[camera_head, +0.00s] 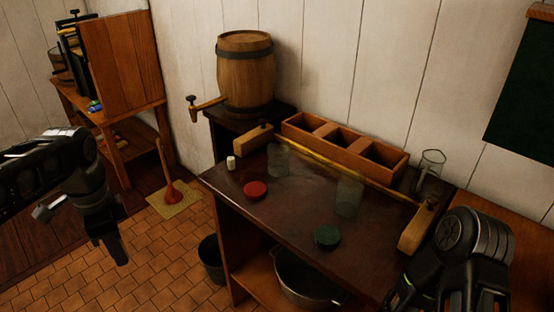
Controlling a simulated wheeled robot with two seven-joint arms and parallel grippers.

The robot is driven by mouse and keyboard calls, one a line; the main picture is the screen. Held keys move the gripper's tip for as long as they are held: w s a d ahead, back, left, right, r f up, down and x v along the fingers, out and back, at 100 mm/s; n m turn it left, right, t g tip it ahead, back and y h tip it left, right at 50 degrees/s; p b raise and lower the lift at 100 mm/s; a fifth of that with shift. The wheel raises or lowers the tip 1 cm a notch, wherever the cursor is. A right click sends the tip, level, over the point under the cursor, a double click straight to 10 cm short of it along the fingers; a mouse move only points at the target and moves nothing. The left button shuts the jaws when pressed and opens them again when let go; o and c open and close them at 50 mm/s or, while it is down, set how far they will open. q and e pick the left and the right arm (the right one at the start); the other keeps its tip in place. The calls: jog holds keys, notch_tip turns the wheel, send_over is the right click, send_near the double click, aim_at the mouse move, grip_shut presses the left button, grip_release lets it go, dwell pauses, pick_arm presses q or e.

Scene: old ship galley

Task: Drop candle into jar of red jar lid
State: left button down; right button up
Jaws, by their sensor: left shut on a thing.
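A small white candle (231,163) stands upright on the dark table (300,205), near its left edge. A red jar lid (255,191) lies right of it, in front of a clear glass jar (278,160). A second glass jar (349,196) stands further right, with a green lid (327,236) in front of it. My left gripper (117,250) hangs over the floor left of the table, well apart from the candle. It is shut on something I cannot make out. My right arm is at the lower right; its fingers are not clear.
A wooden divided box (346,148) and a glass mug (430,170) stand at the table's back. A barrel (245,70) stands behind its left end. A pot (300,280) and a dark bucket (211,258) are low down. The tiled floor (150,275) has free room.

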pick_arm(q)
jog(key=w+d+f+n, duration=1)
jog(key=d+f+n, duration=0.1)
jog(key=d, duration=0.1)
jog(key=shift+w+d+n, duration=0.25)
jog(key=shift+n, duration=0.05)
